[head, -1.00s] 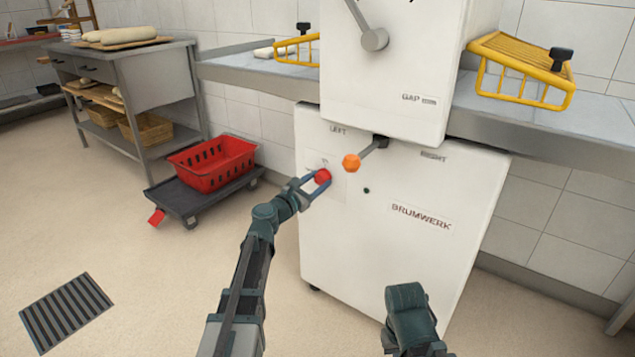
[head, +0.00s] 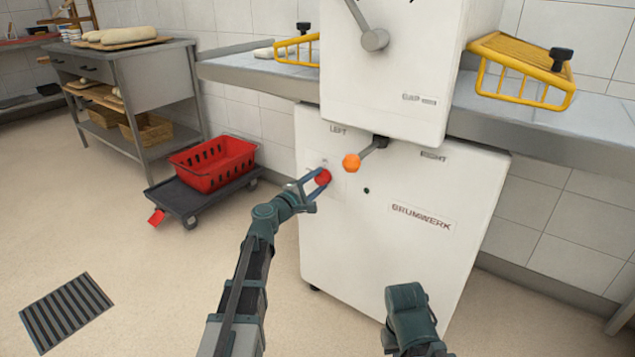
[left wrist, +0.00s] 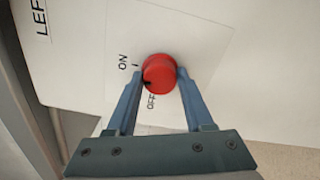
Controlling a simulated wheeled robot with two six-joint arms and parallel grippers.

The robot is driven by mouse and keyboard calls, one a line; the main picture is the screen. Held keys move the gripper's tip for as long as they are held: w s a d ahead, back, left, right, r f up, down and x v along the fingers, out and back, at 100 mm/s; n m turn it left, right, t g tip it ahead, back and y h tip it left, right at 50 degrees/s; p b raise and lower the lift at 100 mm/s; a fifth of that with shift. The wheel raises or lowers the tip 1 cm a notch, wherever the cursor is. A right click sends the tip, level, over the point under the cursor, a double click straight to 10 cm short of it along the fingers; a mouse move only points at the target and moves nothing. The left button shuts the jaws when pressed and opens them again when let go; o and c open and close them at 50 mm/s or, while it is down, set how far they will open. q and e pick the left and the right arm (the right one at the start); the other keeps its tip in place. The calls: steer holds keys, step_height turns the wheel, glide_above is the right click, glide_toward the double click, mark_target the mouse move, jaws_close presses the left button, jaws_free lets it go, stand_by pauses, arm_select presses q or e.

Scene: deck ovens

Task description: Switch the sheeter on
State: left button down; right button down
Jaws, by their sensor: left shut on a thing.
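The sheeter (head: 385,220) is a white machine marked BRUMWERK. Its red round knob (head: 322,177) sits on the left of the front, on a pale plate under the word LEFT. In the left wrist view the knob (left wrist: 159,74) lies between my left gripper's fingers (left wrist: 158,82), which are shut on its sides. ON and OFF are printed beside it, and a small black mark on the knob's edge points between the two words. My left gripper (head: 314,185) also shows in the head view. Of my right arm only a dark green part shows at the bottom; its fingers are out of view.
An orange-knobbed lever (head: 352,163) sticks out just right of the red knob. Yellow guards (head: 520,65) stand on the sheeter's side tables. A red crate (head: 212,158) on a dark dolly (head: 190,205) is to the left.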

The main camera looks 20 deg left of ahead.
arm_select(q)
steer(key=shift+m, duration=2)
steer(key=shift+c, duration=1.4)
jaws_free()
steer(key=v, duration=1.3)
steer(key=shift+s, duration=0.4)
